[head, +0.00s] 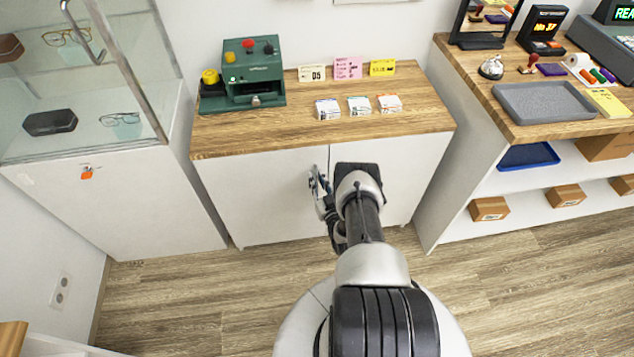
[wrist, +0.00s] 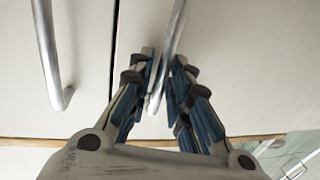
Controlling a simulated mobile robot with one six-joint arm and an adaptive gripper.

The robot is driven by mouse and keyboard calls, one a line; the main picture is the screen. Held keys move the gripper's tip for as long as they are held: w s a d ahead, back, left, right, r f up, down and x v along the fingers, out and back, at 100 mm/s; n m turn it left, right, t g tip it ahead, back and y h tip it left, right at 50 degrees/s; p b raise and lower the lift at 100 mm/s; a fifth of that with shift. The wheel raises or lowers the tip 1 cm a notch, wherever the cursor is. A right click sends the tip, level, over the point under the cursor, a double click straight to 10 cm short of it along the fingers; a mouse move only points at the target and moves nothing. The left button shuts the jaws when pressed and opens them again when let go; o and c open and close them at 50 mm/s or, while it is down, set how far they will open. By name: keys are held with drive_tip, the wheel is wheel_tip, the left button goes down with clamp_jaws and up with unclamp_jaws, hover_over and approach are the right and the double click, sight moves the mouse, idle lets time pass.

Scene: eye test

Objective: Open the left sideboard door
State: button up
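The white sideboard has two doors under a wooden top (head: 300,135). The left door (head: 260,190) and right door (head: 408,175) look closed and flush, with a thin seam between them. My gripper (head: 318,180) is at the left door's inner edge, near the seam. The wrist view looks inverted, with the wooden edge at the bottom. There, my gripper's fingers (wrist: 164,75) lie close on both sides of the left door's metal bar handle (wrist: 174,35) and appear shut on it. The right door's handle (wrist: 50,55) is apart, at left. My arm hides part of the right door.
A green machine (head: 255,75), cards and small boxes (head: 359,105) stand on the sideboard. A glass display case (head: 85,90) on a white base stands close at left. An open-shelved counter (head: 520,130) stands at right. The wooden floor (head: 190,290) before the left door is clear.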

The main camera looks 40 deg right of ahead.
drive_tip(key=shift+c, duration=0.6)
clamp_jaws()
